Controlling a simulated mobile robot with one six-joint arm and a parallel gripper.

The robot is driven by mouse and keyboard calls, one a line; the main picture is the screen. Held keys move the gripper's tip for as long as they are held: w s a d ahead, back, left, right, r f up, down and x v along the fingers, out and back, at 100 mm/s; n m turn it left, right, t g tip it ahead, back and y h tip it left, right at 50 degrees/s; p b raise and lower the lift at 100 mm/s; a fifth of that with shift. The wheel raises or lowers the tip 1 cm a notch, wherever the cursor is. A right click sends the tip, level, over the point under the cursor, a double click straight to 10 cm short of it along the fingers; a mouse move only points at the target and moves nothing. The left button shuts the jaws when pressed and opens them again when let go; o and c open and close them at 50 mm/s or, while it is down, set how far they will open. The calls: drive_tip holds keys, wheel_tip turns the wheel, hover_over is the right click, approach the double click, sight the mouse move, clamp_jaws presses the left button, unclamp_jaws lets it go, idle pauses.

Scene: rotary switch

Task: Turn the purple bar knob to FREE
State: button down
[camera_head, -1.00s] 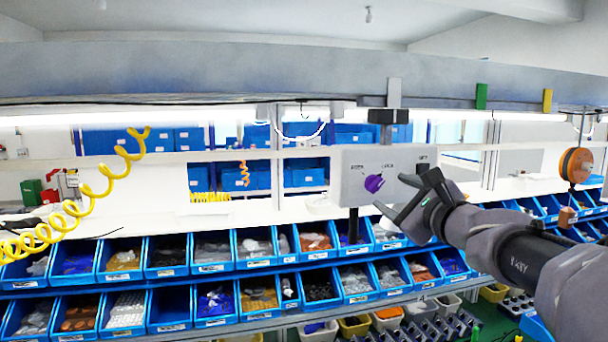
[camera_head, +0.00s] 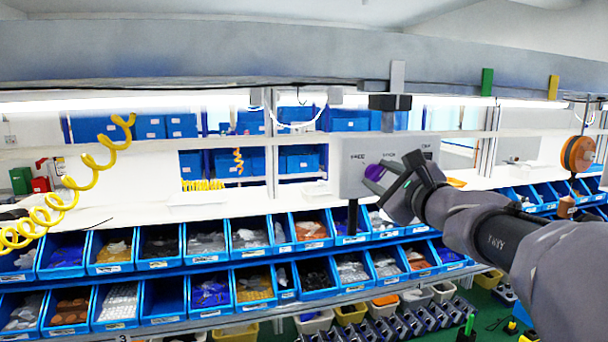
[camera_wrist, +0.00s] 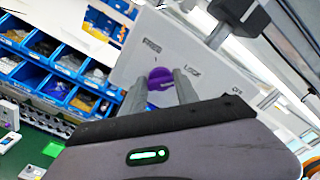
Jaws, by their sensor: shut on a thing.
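The purple bar knob (camera_head: 374,172) sits on the front of a light grey switch box (camera_head: 350,182) with printed labels along its upper part. In the wrist view the purple knob (camera_wrist: 160,77) lies between my two fingers, below the labels FREE and LOCK on the box (camera_wrist: 185,42); a third label at the right is partly hidden. My gripper (camera_head: 371,182) reaches the box from the right and is shut on the knob. The fingers (camera_wrist: 160,88) hide the knob's sides, so its exact pointing direction is hard to tell.
A dark clamp (camera_head: 390,102) and post hold the box under the grey overhead beam (camera_head: 200,55). Rows of blue bins (camera_head: 205,240) stand below and behind it. A yellow coiled hose (camera_head: 95,175) hangs at left, an orange reel (camera_head: 578,154) at right.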

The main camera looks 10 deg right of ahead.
drive_tip(key=shift+f+b, duration=0.15)
drive_tip(key=shift+b, duration=0.25)
drive_tip(key=n+b, duration=0.3)
drive_tip(key=b, duration=0.1)
drive_tip(key=shift+f, duration=0.2)
drive_tip(key=n+b, duration=0.5)
drive_tip(key=b, duration=0.2)
drive_tip(key=n+b, duration=0.5)
drive_tip(key=shift+n, duration=0.4)
drive_tip(key=n+b, duration=0.3)
drive_tip(key=shift+r+n, duration=0.15)
drive_tip(key=shift+n, duration=0.25)
drive_tip(key=shift+n+b, duration=0.3)
